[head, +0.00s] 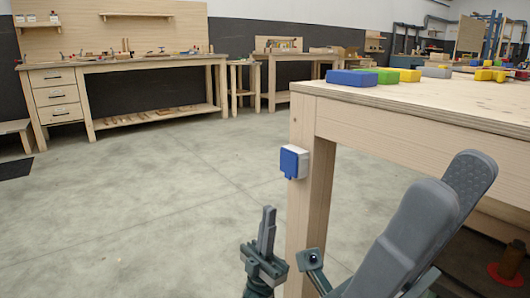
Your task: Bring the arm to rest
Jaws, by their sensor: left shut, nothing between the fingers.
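My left gripper (267,228) stands at the bottom middle, left of the front leg of the wooden table. Its narrow grey fingers point up and are together, with nothing between them. My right gripper (453,182) is large and close at the lower right, in front of the table. Its two long grey fingers tilt up to the right. They stand apart, with the textured face of the far finger showing and nothing seen between them. The lower parts of both arms are cut off by the bottom edge.
The wooden table (420,98) at right carries blue, green, yellow and grey blocks. A blue and white box (294,162) is fixed to its front leg. Workbenches (140,65) line the back wall. The concrete floor (150,200) at left is clear.

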